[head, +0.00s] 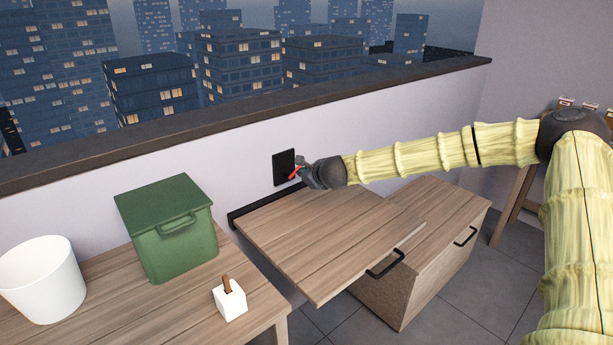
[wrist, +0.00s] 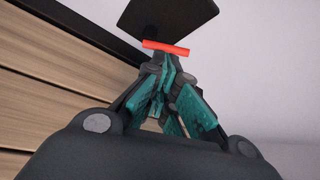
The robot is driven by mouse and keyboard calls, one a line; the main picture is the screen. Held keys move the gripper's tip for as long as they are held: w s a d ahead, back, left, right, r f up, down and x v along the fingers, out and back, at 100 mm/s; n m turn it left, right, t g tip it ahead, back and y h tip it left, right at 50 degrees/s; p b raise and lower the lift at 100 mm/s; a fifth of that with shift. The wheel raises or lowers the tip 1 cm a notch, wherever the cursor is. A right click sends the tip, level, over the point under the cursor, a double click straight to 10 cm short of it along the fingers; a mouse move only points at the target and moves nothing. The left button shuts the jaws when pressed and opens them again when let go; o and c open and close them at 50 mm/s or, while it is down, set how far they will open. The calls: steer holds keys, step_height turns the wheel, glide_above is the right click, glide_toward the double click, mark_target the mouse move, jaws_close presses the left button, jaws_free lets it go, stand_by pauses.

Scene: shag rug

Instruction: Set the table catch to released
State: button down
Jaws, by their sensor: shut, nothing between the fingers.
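The table catch is a black plate (head: 284,167) on the wall with a red handle (head: 294,173). In the wrist view the plate (wrist: 165,18) is at the top and the red handle (wrist: 166,48) crosses in front of it. My gripper (head: 303,168) is shut and empty, with its fingertips right at the red handle; I cannot tell whether they touch it. The teal finger pads (wrist: 168,68) are close together just below the handle. The wooden fold-down table (head: 315,235) stands out level from the wall below the catch.
A wooden cabinet (head: 425,255) with a black handle stands beside and under the table. On the left a wooden bench (head: 110,300) holds a green lidded bin (head: 172,230), a white bucket (head: 40,280) and a white block with a brown peg (head: 230,300). A dark ledge (head: 230,117) tops the wall.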

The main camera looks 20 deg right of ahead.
steer(key=v, duration=1)
steer(key=shift+a, duration=0.3)
steer(key=shift+s+f, duration=0.1)
steer(key=shift+f, duration=0.05)
